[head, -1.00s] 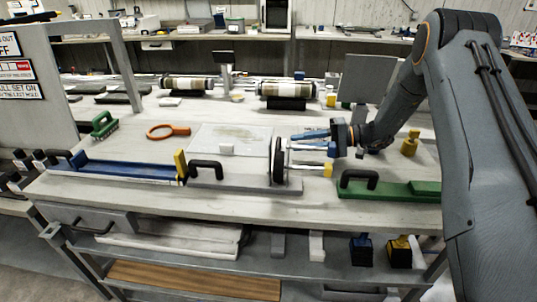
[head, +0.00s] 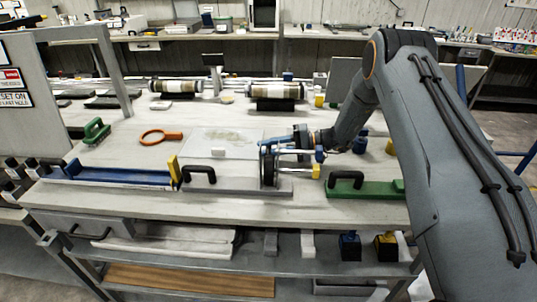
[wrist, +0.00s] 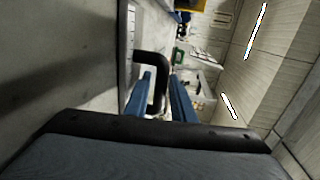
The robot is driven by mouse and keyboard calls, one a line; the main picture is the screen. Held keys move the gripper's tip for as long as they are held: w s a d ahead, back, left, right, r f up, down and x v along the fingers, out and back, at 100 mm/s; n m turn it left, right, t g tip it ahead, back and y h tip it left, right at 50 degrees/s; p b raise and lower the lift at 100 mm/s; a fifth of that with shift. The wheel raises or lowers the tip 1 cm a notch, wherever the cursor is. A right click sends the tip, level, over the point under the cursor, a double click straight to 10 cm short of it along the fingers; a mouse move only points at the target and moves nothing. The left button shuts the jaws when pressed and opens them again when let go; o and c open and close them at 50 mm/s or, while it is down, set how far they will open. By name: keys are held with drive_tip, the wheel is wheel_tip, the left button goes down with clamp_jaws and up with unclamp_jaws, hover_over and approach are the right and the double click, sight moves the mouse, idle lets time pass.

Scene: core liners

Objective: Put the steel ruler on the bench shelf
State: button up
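I cannot make out the steel ruler for certain in either view. My gripper (head: 273,141) is over the middle of the bench, behind the black disc of a clamp-like fixture (head: 268,166). In the wrist view its two blue fingers (wrist: 164,98) stand apart. A black handle (wrist: 152,62) shows beyond and between them; I cannot tell whether they touch it. No held object is visible.
A green base with a black handle (head: 365,187) lies right of the fixture. A blue rail (head: 115,175), an orange magnifier-like ring (head: 160,136) and a green brush (head: 96,130) are on the left. Core tubes (head: 278,91) lie behind. Boxes (head: 386,246) stand on the shelf's right end.

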clamp_jaws()
drive_tip(key=shift+r, duration=0.15)
